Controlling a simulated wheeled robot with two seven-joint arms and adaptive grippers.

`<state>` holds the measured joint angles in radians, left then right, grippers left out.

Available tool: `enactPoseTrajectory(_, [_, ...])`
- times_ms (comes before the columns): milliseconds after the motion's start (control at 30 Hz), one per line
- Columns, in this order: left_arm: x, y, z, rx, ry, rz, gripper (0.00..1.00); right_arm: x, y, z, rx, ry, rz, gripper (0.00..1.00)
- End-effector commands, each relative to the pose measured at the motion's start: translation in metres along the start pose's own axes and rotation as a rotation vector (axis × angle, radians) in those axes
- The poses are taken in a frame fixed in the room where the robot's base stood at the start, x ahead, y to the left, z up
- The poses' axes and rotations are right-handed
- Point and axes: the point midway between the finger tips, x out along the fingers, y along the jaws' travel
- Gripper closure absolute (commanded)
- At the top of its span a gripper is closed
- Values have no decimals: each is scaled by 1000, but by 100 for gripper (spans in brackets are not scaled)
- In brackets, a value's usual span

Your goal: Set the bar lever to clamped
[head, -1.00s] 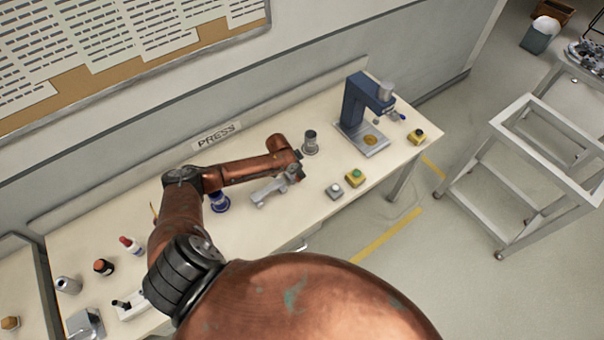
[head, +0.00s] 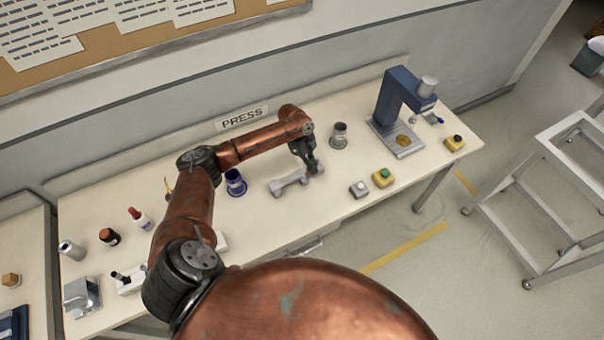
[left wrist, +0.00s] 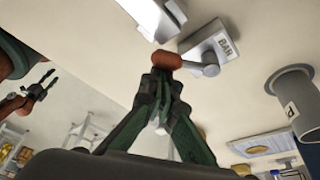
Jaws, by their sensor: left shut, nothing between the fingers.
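The bar lever shows in the left wrist view as a short grey arm with a reddish-brown knob (left wrist: 167,60), joined to a grey block marked BAR (left wrist: 219,52). In the head view the grey bar fixture (head: 289,184) lies on the bench; its lever is too small to make out. My left gripper (head: 315,170) points down at the fixture's right end. In the left wrist view its shut fingertips (left wrist: 161,76) are right at the knob, with nothing between them; I cannot tell if they touch it. My right gripper (left wrist: 46,82) looks open, far off at the left.
A blue press (head: 390,105) stands at the bench's right end. A grey cylinder (head: 339,136), a grey-button box (head: 359,189) and a green-button box (head: 382,177) are near my left gripper. A blue-ringed part (head: 235,183) and several bottles stand further left.

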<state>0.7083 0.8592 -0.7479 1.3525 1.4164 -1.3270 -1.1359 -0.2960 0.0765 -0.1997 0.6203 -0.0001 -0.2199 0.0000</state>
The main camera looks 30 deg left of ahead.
Motion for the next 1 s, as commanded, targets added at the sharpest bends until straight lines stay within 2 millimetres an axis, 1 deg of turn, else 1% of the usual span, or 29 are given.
enactPoseTrajectory(33, [6,-4,-3,50,1,17,100,11,-1,0,0,1,0,58])
enactPoseTrajectory(133, [4,-6,-4,140,1,51,100,16,0,-2,-1,4,0,58])
enactPoseTrajectory(233, [0,-4,1,203,0,75,100,17,0,-1,-1,3,0,58])
enactPoseTrajectory(600, [-9,0,20,183,-1,65,100,14,1,16,2,-18,1,58])
enactPoseTrajectory(1000, [-11,2,27,177,-3,64,100,14,4,7,-1,-8,5,58])
